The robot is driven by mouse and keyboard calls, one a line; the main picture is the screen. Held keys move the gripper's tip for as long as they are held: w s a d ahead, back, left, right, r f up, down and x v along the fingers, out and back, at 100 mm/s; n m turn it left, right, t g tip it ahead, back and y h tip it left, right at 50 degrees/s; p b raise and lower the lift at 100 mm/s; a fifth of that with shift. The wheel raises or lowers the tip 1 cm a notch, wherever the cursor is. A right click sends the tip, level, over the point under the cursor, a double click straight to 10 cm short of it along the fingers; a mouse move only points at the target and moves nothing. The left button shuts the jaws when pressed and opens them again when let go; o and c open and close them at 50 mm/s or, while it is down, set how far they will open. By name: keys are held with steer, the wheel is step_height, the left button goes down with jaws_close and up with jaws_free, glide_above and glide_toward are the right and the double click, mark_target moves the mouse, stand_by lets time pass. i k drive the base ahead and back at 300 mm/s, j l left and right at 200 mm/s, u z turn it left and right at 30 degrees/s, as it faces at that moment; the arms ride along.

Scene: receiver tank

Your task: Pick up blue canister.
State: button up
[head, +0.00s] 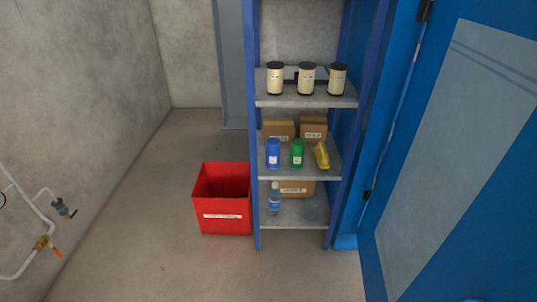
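The blue canister (273,153) stands upright at the left front of the middle shelf (298,173). It has a white label. A green canister (297,153) stands just to its right, apart from it. My gripper is not in view in the head view.
The blue-framed shelf unit also holds a yellow item (322,156), cardboard boxes (313,131), three cream jars (306,80) above and a bottle (275,199) below. A red bin (221,198) stands left of it. A blue door (455,160) is at right. The floor at left is clear.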

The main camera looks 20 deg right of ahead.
mark_target(273, 149)
steer(key=i+j+z, duration=0.1)
steer(key=j, duration=0.25)
steer(key=i+j+z, duration=0.2)
steer(key=j, duration=0.5)
steer(key=i+j+z, duration=0.2)
steer(key=i, duration=0.2)
steer(key=i+j+z, duration=0.2)
steer(key=i, duration=0.25)
steer(key=i+j, duration=0.1)
steer(key=i, duration=0.4)
